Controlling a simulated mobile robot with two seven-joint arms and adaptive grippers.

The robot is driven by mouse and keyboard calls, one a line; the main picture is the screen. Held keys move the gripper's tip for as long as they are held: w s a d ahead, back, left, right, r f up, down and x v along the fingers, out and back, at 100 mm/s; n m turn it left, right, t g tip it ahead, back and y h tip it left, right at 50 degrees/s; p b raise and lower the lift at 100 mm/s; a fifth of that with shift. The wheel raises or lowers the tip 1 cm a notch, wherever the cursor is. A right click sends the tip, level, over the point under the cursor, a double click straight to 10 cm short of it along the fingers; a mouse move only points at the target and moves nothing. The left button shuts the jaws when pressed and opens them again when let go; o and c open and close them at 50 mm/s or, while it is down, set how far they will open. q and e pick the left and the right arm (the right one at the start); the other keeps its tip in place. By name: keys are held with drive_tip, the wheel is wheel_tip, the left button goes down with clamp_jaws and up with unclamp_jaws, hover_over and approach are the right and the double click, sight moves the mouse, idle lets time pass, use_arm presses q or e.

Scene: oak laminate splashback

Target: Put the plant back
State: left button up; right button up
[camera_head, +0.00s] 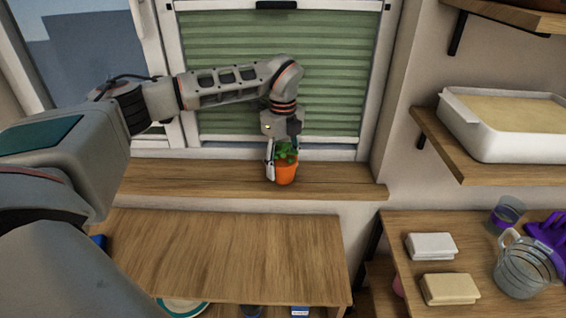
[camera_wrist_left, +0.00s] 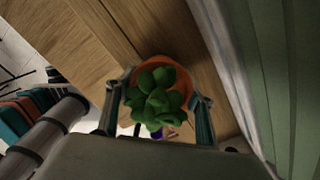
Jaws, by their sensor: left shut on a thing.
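The plant (camera_head: 286,172) is a small green succulent in an orange pot, at the wooden windowsill (camera_head: 190,178) in front of the green blind. My left gripper (camera_head: 283,160) reaches down from above and is shut on the plant's pot. In the left wrist view the plant (camera_wrist_left: 157,100) sits between the two fingers (camera_wrist_left: 160,112), with its leaves toward the camera. The pot looks upright. I cannot tell whether its base touches the sill or is just above it. My right gripper does not show.
A wooden table (camera_head: 220,250) with a bare top stands below the sill. On the right, a counter holds two small blocks (camera_head: 432,246), a glass jug (camera_head: 522,268) and a purple item (camera_head: 548,232). A shelf above holds a white tray (camera_head: 500,145). The sill's left part is clear.

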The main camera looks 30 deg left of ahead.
sight(283, 145)
use_arm(q)
drive_tip(key=shift+w+a+f, duration=0.1)
drive_tip(key=shift+w+f, duration=0.05)
drive_tip(key=shift+w, duration=0.05)
drive_tip(key=shift+f, duration=0.15)
drive_tip(key=o, duration=1.3)
drive_tip(key=shift+o, duration=0.2)
wheel_tip(283, 145, up, 8)
drive_tip(key=shift+f+b, duration=0.1)
drive_tip(key=shift+b, duration=0.35)
